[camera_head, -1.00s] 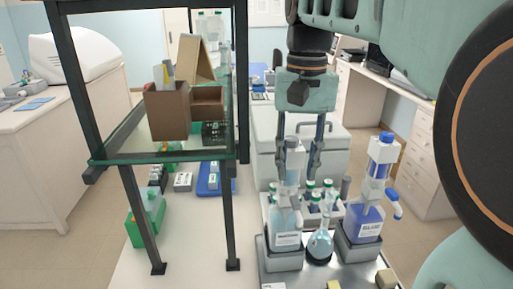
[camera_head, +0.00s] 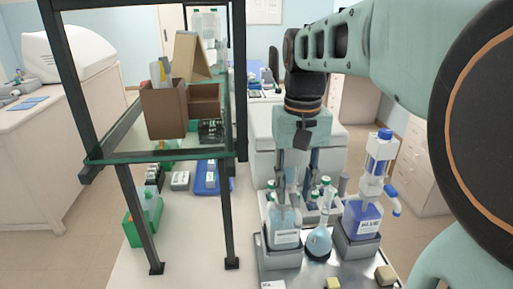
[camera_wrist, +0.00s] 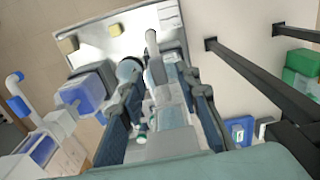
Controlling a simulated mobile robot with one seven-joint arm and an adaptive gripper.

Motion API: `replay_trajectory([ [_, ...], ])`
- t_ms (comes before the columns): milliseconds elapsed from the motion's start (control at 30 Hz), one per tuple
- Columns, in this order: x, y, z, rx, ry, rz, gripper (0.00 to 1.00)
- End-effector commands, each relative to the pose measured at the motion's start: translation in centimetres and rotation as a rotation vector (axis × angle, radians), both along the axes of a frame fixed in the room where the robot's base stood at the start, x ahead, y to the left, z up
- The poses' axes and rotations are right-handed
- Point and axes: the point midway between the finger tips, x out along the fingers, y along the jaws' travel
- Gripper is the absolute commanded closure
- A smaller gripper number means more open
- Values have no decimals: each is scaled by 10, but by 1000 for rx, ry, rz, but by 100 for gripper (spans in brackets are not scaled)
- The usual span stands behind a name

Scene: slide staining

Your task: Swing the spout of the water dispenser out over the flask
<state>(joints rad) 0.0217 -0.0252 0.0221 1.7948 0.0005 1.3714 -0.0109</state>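The water dispenser (camera_head: 285,238) is a clear bottle with a white label, upright in a grey holder. Its top is largely hidden behind my gripper in the head view. The round flask (camera_head: 319,242) with pale blue liquid stands just right of it, its neck upright. My gripper (camera_head: 297,182) points down at the dispenser's top. In the wrist view my gripper (camera_wrist: 163,115) is open, its fingers on either side of the dispenser's pale upper part (camera_wrist: 172,105). A pale tube (camera_wrist: 152,42), apparently the spout, points towards the picture's top. I cannot tell whether a finger touches it.
A dispenser of blue liquid (camera_head: 362,215) stands right of the flask, its blue-tipped spout pointing right. Several green-capped bottles (camera_head: 325,190) stand behind. A glass shelf (camera_head: 150,155) on dark posts, carrying brown boxes, is at the left. Bare white tabletop (camera_head: 195,255) lies below it.

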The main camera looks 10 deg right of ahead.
Motion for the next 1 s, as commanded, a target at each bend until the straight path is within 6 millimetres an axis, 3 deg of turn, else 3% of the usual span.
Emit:
replay_trajectory([
  [333,0,0,-4,0,1,0,71],
  [600,0,0,-4,0,1,0,100],
  [1000,0,-1,-4,0,0,2,100],
])
